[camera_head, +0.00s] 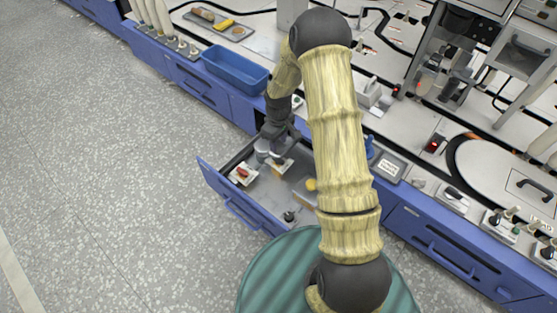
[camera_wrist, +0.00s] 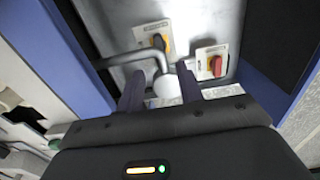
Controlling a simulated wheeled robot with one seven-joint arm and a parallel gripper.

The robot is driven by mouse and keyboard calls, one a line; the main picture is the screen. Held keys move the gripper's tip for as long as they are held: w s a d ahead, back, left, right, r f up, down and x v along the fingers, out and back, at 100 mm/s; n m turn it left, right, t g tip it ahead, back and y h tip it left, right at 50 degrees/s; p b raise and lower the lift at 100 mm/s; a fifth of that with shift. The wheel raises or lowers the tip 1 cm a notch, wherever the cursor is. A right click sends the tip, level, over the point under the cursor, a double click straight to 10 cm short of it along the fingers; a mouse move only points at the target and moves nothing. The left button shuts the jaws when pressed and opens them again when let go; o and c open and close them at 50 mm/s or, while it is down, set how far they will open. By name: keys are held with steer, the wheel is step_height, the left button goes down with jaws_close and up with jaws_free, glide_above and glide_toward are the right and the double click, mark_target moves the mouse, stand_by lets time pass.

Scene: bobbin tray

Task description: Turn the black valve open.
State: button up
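A small black knob-like piece (camera_head: 290,216), which may be the black valve, is on the floor of the open drawer, near its front right; it is too small to make out clearly. My gripper (camera_head: 268,146) points down into the back of the drawer, well away from that piece. In the wrist view my gripper (camera_wrist: 160,76) has its two dark fingers apart, on either side of a bent grey pipe-like part (camera_wrist: 167,84). I see no clear grip on that part.
A blue bin (camera_head: 235,70) stands on the counter behind. The floor at left is clear.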

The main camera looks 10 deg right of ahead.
mark_target(279, 159)
step_height(279, 159, down, 9)
steer(key=b, duration=0.4)
steer(key=shift+f+b, duration=0.1)
steer(key=shift+b, duration=0.2)
steer(key=shift+c, duration=0.3)
